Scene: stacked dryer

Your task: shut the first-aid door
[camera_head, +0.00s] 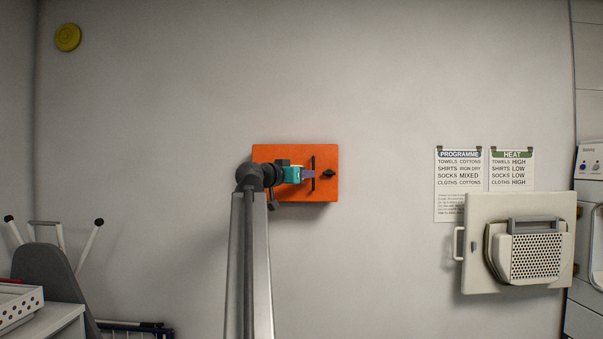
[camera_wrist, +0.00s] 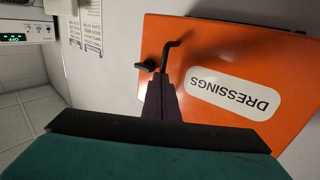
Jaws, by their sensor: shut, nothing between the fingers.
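The first-aid cabinet is an orange box on the wall, and its orange door (camera_head: 325,190) faces me in the head view. In the wrist view the door (camera_wrist: 225,60) carries a white label reading DRESSINGS, upside down. A dark bar handle (camera_head: 313,174) stands on the door, with a black knob (camera_head: 329,173) to its right. In the wrist view the handle (camera_wrist: 169,52) is bent at its end, and the knob (camera_wrist: 146,66) is beside it. My gripper (camera_head: 310,173) is shut and empty, its fingertips at the handle; contact is unclear. No gap at the door's edge is clear.
A cream dryer door (camera_head: 480,275) with a perforated grey-handled part juts out at the right, below posted charts (camera_head: 460,167). A folded ironing board (camera_head: 50,265) and white basket (camera_head: 20,308) are at lower left. The wall around the cabinet is clear.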

